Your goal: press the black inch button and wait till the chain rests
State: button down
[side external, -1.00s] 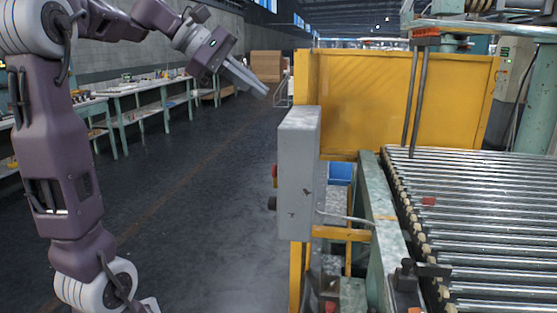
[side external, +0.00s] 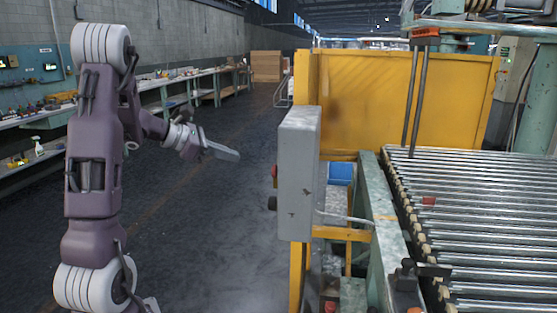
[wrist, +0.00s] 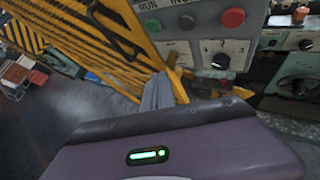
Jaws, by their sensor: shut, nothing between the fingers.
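The grey control box (side external: 299,175) stands beside the conveyor; its button face is edge-on in the side view, with a red button (side external: 274,170) and a dark knob (side external: 272,203) jutting left. In the wrist view the panel shows a green button (wrist: 152,25), a black button (wrist: 186,21) and a red button (wrist: 233,18) in a row, the label over the black one partly cut off. A black knob (wrist: 220,61) sits below. My gripper (side external: 238,156) is shut and empty, left of the box and apart from it; its fingers (wrist: 158,92) show below the buttons. I cannot make out a chain.
The roller conveyor (side external: 470,215) lies right of the box, with a yellow guard panel (side external: 400,100) behind. The wrist view shows a yellow-and-black striped guard (wrist: 80,45) at left. The floor (side external: 215,235) left of the box is clear. Workbenches (side external: 165,85) line the wall.

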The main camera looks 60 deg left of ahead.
jog(key=w+d, duration=0.6)
jog(key=shift+w+d, duration=0.15)
dwell(0.4)
dwell(1.9)
jog(key=shift+w+d, duration=0.3)
